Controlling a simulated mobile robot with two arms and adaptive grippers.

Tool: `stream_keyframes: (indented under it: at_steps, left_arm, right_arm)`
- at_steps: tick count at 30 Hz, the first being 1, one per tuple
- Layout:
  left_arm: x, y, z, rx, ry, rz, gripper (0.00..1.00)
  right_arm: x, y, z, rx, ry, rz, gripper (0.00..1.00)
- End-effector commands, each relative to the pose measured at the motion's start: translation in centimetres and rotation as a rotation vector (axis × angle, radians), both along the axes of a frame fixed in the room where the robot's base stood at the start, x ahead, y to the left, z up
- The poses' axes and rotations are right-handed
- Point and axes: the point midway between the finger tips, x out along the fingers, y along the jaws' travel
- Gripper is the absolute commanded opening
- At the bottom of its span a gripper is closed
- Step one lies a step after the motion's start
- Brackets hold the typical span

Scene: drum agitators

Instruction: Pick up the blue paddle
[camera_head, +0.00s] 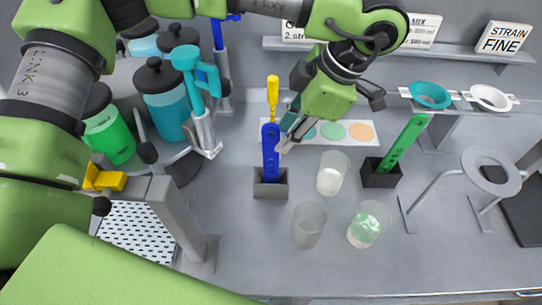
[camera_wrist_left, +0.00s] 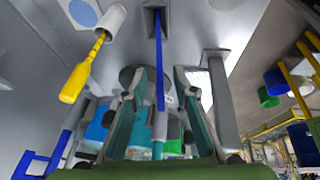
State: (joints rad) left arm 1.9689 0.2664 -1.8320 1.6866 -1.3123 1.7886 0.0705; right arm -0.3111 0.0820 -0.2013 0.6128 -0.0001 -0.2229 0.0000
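The blue paddle (camera_head: 271,152) stands upright in a small grey holder block (camera_head: 270,191). In the left wrist view the blue paddle (camera_wrist_left: 160,62) runs between the two fingers. My left gripper (camera_head: 287,132) is beside the paddle's upper part in the head view, coming from the upper right. In the wrist view my left gripper (camera_wrist_left: 162,88) is open, with a gap visible on each side of the paddle. I cannot tell whether a finger touches it. My right gripper is not in view.
A green paddle (camera_head: 404,143) stands in a dark holder (camera_head: 381,173) to the right. Clear beakers (camera_head: 331,173) stand between and in front. A yellow-handled tool (camera_head: 273,92) stands behind. Lidded jars (camera_head: 164,100) crowd the left; a ring stand (camera_head: 490,172) is right.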

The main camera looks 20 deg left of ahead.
Motion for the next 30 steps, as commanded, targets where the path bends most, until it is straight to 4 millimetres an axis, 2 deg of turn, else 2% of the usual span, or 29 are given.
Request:
stream_keyframes:
  at_steps: [5,9,12,18,25,28,30]
  left_arm:
    - [0.0,0.5,-0.8,0.0,0.001,-0.001,0.26]
    - [-0.2,1.7,-1.8,0.0,0.004,-0.001,0.26]
    - [-0.3,2.6,-2.8,0.001,0.004,0.0,0.26]
    - [-0.2,3.2,-4.9,-0.001,0.001,-0.001,0.26]
    - [-0.2,3.2,-5.1,-0.001,0.0,0.0,0.26]
    - [-0.1,3.2,-5.1,-0.001,0.0,0.0,0.0]
    - [-0.1,3.2,-5.1,-0.001,0.0,0.0,0.0]
  right_arm:
    - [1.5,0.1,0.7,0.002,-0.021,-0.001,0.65]
    - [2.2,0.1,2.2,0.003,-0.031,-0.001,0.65]
    - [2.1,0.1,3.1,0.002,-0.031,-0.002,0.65]
    - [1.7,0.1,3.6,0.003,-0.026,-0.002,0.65]
    - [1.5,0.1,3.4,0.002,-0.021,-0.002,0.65]
    - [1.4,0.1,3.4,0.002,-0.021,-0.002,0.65]
    - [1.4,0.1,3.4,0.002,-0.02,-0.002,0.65]
